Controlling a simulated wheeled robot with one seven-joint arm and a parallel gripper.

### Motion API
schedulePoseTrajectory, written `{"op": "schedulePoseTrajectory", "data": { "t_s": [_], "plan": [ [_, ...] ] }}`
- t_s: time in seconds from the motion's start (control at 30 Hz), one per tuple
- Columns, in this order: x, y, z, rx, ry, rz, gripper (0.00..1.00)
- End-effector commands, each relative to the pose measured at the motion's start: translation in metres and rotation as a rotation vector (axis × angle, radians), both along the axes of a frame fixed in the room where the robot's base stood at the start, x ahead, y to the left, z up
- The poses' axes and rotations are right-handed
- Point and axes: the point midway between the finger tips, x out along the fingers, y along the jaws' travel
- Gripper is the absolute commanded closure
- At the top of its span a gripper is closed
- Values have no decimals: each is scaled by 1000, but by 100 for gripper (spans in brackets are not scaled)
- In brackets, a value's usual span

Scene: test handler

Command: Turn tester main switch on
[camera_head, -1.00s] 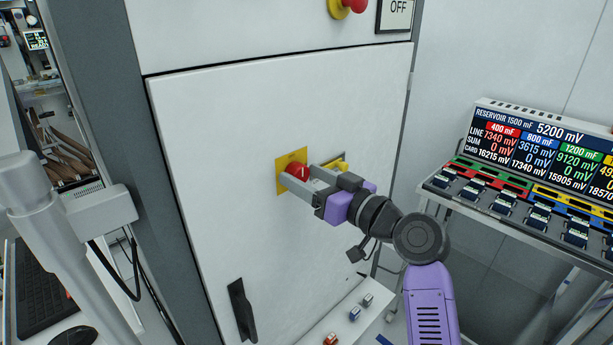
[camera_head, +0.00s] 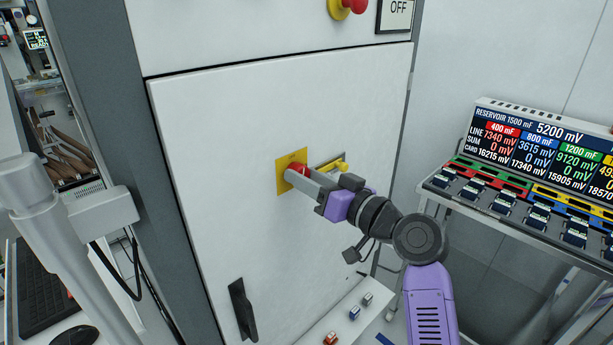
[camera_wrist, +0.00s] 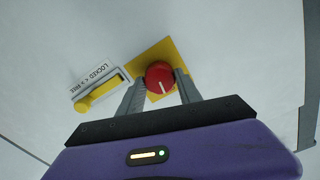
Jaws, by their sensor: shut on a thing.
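The red round main switch knob (camera_head: 303,168) sits on a yellow plate (camera_head: 284,183) on the white cabinet door. In the wrist view the knob (camera_wrist: 158,73) has a white mark pointing down, slightly right, toward my gripper's body. My gripper (camera_head: 299,175) is shut on the knob, with one grey finger on each side in the wrist view (camera_wrist: 160,79). In the head view the fingers overlap and hide part of the knob. An OFF sign (camera_head: 398,9) shows at the top.
A yellow slide lever (camera_wrist: 88,102) labelled LOCKED and FREE is close beside the knob; its yellow end shows in the head view (camera_head: 342,166). A black door handle (camera_head: 242,308) is lower left. A red stop button (camera_head: 354,4) is above. A display bench (camera_head: 540,130) stands right.

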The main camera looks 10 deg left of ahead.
Motion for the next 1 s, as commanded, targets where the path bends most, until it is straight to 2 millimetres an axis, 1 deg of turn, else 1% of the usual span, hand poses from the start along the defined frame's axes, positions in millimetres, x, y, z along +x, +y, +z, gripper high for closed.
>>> {"op": "schedulePoseTrajectory", "data": {
  "t_s": [1.0],
  "plan": [
    [1, -1, 1, 588, 757, 0, 99]
  ]
}}
